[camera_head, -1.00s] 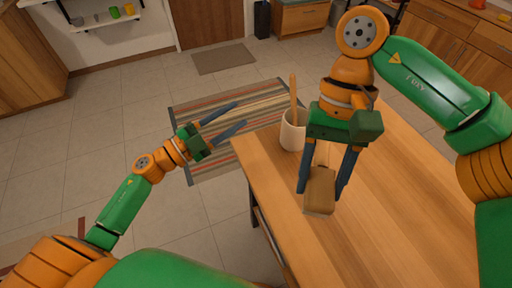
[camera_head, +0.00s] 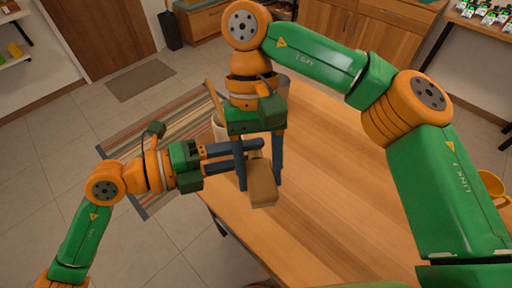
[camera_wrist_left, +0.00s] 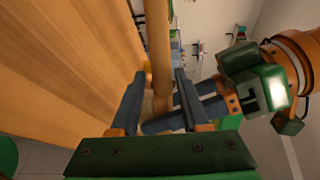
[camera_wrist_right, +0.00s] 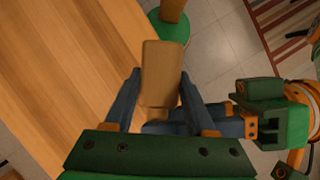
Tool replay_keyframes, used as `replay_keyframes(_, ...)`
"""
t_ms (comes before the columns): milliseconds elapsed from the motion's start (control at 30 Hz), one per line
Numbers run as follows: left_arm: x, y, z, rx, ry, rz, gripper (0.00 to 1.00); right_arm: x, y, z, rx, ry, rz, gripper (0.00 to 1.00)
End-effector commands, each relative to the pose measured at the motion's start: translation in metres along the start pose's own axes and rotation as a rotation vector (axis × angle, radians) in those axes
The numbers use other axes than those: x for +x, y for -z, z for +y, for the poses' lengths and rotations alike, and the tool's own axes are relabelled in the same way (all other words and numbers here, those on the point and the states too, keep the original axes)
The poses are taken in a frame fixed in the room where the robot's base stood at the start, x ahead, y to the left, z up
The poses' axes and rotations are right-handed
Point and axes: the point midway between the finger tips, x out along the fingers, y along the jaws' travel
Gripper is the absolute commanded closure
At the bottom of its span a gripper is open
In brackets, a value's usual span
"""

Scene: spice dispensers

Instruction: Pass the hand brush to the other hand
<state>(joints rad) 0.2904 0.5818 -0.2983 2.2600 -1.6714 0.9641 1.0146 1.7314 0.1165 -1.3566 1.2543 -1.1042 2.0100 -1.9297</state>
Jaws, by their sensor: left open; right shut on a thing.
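The hand brush (camera_head: 262,185) is a light wooden block with a narrower part beside my right gripper's fingers. My right gripper (camera_head: 259,187) points down and is shut on it above the table. The brush also shows between the right fingers in the right wrist view (camera_wrist_right: 162,75). My left gripper (camera_head: 254,150) reaches in from the left with open fingers, right at the right gripper's fingers. In the left wrist view, a long wooden part of the brush (camera_wrist_left: 158,50) passes between the open left fingertips (camera_wrist_left: 161,75). The contact of the left fingers with it cannot be told.
A white cup (camera_head: 219,127) holding a wooden stick (camera_head: 212,97) stands on the table behind the grippers, partly hidden. The wooden table (camera_head: 335,195) is broadly clear to the right. A striped rug lies on the floor.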

Motion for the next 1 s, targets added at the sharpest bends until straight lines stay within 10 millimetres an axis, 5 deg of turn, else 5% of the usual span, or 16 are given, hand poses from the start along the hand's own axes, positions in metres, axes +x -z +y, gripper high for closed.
replay_keyframes(200, 0.024, 0.0, 0.0, -0.002, 0.001, 0.0, 0.54, 0.0, 0.0, 0.0, 0.0, 0.0, 0.0, 1.0)
replay_keyframes(433, 0.025, 0.0, 0.001, -0.001, -0.001, -0.001, 0.54, 0.0, 0.0, 0.0, 0.0, 0.0, 0.0, 1.0)
replay_keyframes(633, 0.025, -0.001, 0.001, -0.001, -0.002, -0.001, 1.0, 0.0, 0.0, 0.0, 0.0, 0.0, 0.0, 1.0)
replay_keyframes(733, 0.025, -0.001, 0.002, -0.002, -0.004, -0.001, 1.0, 0.0, 0.0, 0.0, 0.0, 0.0, 0.001, 1.0)
replay_keyframes(767, 0.025, -0.001, 0.002, -0.002, -0.004, -0.001, 1.0, -0.001, 0.0, 0.0, 0.0, 0.0, 0.001, 0.36)
replay_keyframes(867, 0.025, -0.001, 0.001, -0.002, -0.003, -0.001, 1.0, 0.0, 0.0, 0.0, 0.0, 0.0, 0.001, 0.09)
replay_keyframes(1000, 0.025, -0.001, 0.001, -0.001, -0.002, -0.001, 1.0, 0.0, 0.0, 0.0, 0.0, 0.0, 0.0, 0.09)
